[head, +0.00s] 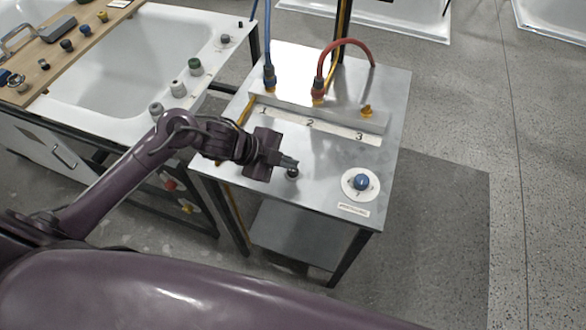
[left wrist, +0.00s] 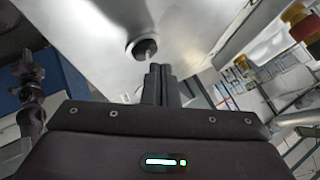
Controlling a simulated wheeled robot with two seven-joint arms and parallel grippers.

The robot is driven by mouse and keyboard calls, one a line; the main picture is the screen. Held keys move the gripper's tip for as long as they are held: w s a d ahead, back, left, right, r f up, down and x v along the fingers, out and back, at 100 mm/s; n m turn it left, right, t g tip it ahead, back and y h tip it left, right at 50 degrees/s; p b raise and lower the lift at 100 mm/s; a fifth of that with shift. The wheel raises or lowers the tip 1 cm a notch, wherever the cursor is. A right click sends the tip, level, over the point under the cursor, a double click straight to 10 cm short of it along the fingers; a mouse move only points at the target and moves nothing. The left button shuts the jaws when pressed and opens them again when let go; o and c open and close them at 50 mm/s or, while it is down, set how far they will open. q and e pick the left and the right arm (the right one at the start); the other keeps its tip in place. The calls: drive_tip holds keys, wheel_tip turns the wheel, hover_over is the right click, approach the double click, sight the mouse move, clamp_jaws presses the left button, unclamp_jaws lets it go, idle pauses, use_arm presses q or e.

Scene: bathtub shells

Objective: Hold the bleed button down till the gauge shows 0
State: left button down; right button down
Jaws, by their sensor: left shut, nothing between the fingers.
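A small dark round button (head: 292,174) sits on the metal bench top, near its front edge. It also shows in the left wrist view as a black cap in a pale collar (left wrist: 143,48). My left gripper (head: 294,163) is shut and empty, its fingertips very close to the button in the head view. In the left wrist view the closed fingers (left wrist: 158,72) point toward the panel, just beside the button; I cannot tell whether they touch it. My right gripper is not in view.
A blue knob (head: 361,182) on a white round plate stands to the right on the bench (head: 325,190). Behind is a manifold (head: 335,117) marked 1, 2, 3, with blue and red hoses (head: 347,42). A bathtub (head: 110,75) with several knobs stands at left.

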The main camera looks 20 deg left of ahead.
sight(288, 171)
use_arm(q)
drive_tip(key=shift+f, duration=0.25)
drive_tip(key=shift+f+b, duration=0.35)
drive_tip(key=shift+f, duration=0.1)
idle(0.6)
idle(1.9)
drive_tip(key=shift+r+p, duration=0.85)
drive_tip(key=shift+p, duration=0.05)
wheel_tip(288, 171, up, 5)
drive_tip(key=p, duration=0.5)
drive_tip(key=shift+r, duration=0.1)
